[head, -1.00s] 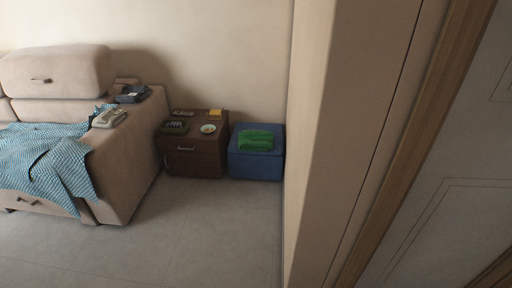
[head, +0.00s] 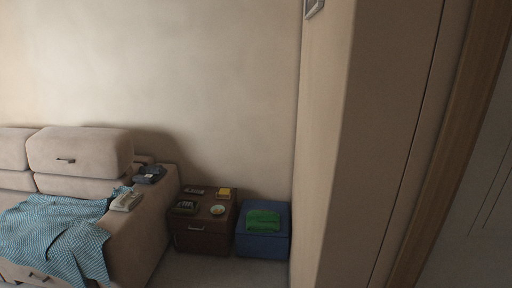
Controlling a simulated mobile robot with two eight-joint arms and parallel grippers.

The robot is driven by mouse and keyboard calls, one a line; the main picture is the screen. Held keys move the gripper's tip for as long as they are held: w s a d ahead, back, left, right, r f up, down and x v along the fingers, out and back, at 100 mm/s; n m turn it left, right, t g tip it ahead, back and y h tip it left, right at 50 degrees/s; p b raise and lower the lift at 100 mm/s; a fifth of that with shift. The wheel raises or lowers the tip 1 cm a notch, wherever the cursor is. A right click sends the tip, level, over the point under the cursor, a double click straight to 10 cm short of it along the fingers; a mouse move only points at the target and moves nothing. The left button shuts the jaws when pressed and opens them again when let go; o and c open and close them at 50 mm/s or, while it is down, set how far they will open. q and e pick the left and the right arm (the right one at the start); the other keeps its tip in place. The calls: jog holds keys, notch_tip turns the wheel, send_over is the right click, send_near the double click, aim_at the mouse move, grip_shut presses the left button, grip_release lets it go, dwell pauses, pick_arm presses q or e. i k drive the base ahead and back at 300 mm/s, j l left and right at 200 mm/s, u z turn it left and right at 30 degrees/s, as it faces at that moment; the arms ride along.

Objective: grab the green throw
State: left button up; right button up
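The green throw (head: 263,220) lies folded on top of a blue cube-shaped box or ottoman (head: 262,244). The ottoman stands against the back wall, between a dark brown side table and a wall corner. The throw is some distance away, in the lower middle of the head view. Neither of my grippers shows in this view.
The brown side table (head: 204,242) carries a small plate (head: 217,210), a yellow item (head: 224,193) and dark items. A beige sofa (head: 140,236) with a blue patterned cloth (head: 52,232) stands left. A beige wall corner (head: 345,150) fills the right. Little floor shows.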

aim_at(257, 221)
jog(key=i+j+u, duration=0.3)
jog(key=i, duration=0.4)
jog(key=i+u, duration=0.35)
jog(key=i, duration=0.35)
jog(key=i+z, duration=0.25)
jog(key=i, duration=0.2)
jog(key=i+j+z, duration=0.3)
jog(key=i, duration=0.15)
jog(key=i+j+z, duration=0.25)
jog(key=i, duration=0.2)
jog(key=i+j+z, duration=0.25)
jog(key=z, duration=0.15)
jog(key=i+j+z, duration=0.75)
jog(key=k+j, duration=0.05)
jog(key=k, duration=0.05)
